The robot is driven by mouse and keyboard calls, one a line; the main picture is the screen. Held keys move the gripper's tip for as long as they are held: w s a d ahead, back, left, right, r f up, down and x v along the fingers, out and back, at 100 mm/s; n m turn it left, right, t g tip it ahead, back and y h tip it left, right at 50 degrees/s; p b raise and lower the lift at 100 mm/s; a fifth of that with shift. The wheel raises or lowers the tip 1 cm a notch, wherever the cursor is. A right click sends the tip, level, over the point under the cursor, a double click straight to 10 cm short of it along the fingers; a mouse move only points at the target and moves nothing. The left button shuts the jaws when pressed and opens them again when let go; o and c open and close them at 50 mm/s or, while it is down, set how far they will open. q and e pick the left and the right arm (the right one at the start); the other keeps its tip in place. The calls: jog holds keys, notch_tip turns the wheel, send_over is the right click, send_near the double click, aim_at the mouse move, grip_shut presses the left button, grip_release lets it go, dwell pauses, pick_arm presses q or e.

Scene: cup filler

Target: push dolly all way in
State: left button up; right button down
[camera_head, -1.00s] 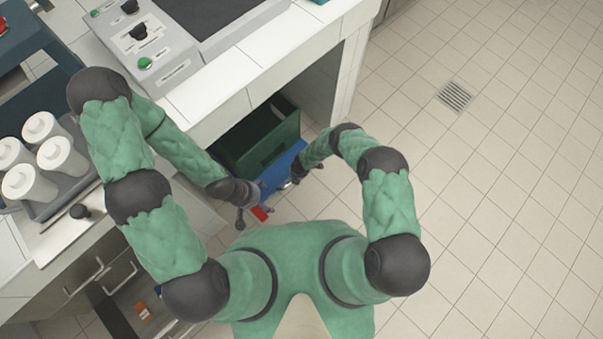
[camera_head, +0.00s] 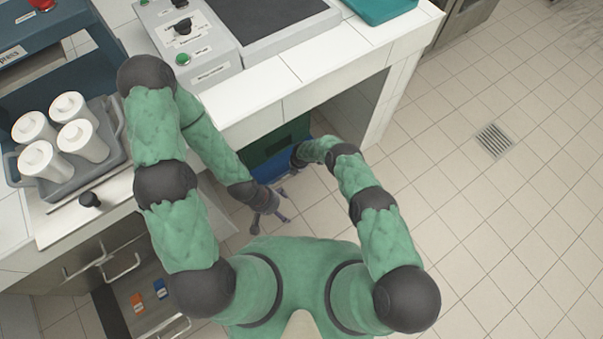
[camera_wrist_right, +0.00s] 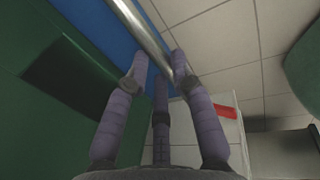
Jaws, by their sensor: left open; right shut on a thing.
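The blue dolly (camera_head: 272,169) is under the counter, with a dark green crate (camera_head: 284,139) on it. In the right wrist view, the dolly's blue surface (camera_wrist_right: 108,28) has a metal bar (camera_wrist_right: 142,32) along its edge, and the green crate (camera_wrist_right: 50,95) is at left. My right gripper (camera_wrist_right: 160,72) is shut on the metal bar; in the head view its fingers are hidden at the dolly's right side. My left gripper (camera_head: 268,219) is open and empty over the floor, in front of the dolly and apart from it.
The counter (camera_head: 290,85) overhangs the crate and dolly, and its right side panel (camera_head: 385,110) bounds the bay. A grey tray (camera_head: 110,160) with several white cups stands at left. An open drawer (camera_head: 130,300) is at lower left. Tiled floor is free at right.

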jog(key=shift+w+a, duration=0.55)
jog(key=shift+w, duration=0.25)
jog(key=shift+w+r, duration=0.1)
jog(key=shift+w, duration=0.05)
jog(key=c, duration=1.1)
grip_release()
jog(key=shift+a, duration=0.1)
jog(key=shift+o, duration=0.2)
notch_tip(320, 180, up, 12)
jog(key=s+d, duration=0.1)
jog(key=s, duration=0.1)
jog(key=shift+d+f, duration=0.2)
jog(key=shift+d, duration=0.05)
